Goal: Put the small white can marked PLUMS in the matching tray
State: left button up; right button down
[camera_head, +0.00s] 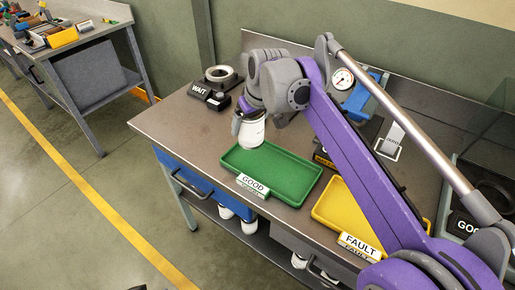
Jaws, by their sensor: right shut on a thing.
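A white can (252,133) hangs in my right gripper (247,116). My right gripper is shut on it and holds it over the far left corner of the green tray. The lettering on the can is too small to read. The green tray (285,178) lies on the bench with a sign reading GOOD (253,184) at its front edge. A yellow tray (328,207) with a sign reading FAULT (360,246) lies to its right, partly hidden behind my purple right arm. The green tray looks empty. My left gripper is not in view.
A black holder marked WAIT (208,95), with a round ring, stands at the back left of the bench. A blue stand with a dial gauge (343,79) stands behind my arm. Another dark holder (468,222) is at the right. The bench's left end (172,122) is clear.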

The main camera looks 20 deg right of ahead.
aim_at(258, 121)
notch_tip(258, 121, down, 3)
jog(key=shift+s+r, duration=0.15)
jog(key=shift+r, duration=0.05)
jog(key=shift+f+b, duration=0.45)
jog(key=shift+f, duration=1.65)
jog(key=shift+f, duration=0.15)
grip_release()
jog(key=p+v, duration=0.1)
jog(key=v, duration=1.1)
jog(key=shift+r+p, duration=0.2)
jog(key=shift+p, duration=0.2)
